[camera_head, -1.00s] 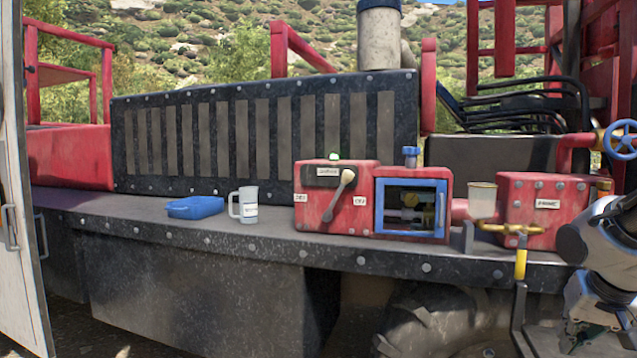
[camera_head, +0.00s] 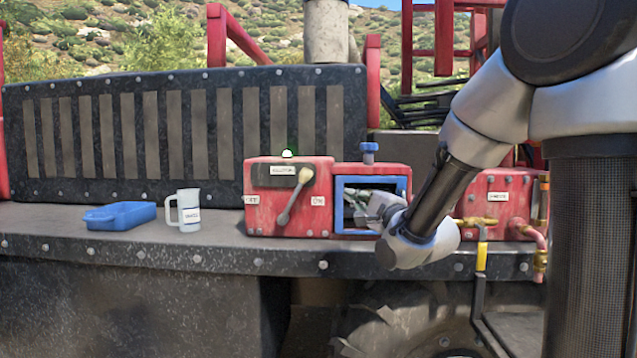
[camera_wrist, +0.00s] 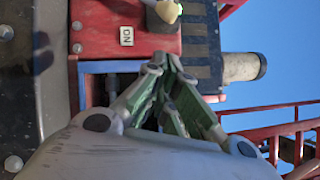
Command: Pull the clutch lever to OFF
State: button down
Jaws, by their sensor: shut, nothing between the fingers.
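The clutch lever (camera_head: 293,198) is a grey lever on the front of a red box (camera_head: 262,216), slanting from a pale round end at upper right to its lower left end. A dark plate with a label (camera_head: 283,170) is behind it. A white label (camera_head: 251,199) is on the box's left, and an ON label (camera_head: 318,201) on its right. The wrist view shows the lever's yellowish end (camera_wrist: 168,11) at the top edge and the ON label (camera_wrist: 127,36). My gripper (camera_head: 372,205) is shut and empty, right of the lever, before the blue-framed opening, apart from the lever.
The blue-framed box (camera_head: 340,183) adjoins the red box. A white mug (camera_head: 184,210) and blue tray (camera_head: 120,214) stand left on the ledge. Yellow-handled piping (camera_head: 480,256) and another red box (camera_head: 508,190) are right. The ledge just left of the clutch box is clear.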

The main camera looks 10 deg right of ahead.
jog(key=a+x, duration=0.2)
jog(key=x, duration=1)
jog(key=shift+a+r, duration=0.3)
jog(key=shift+r, duration=0.05)
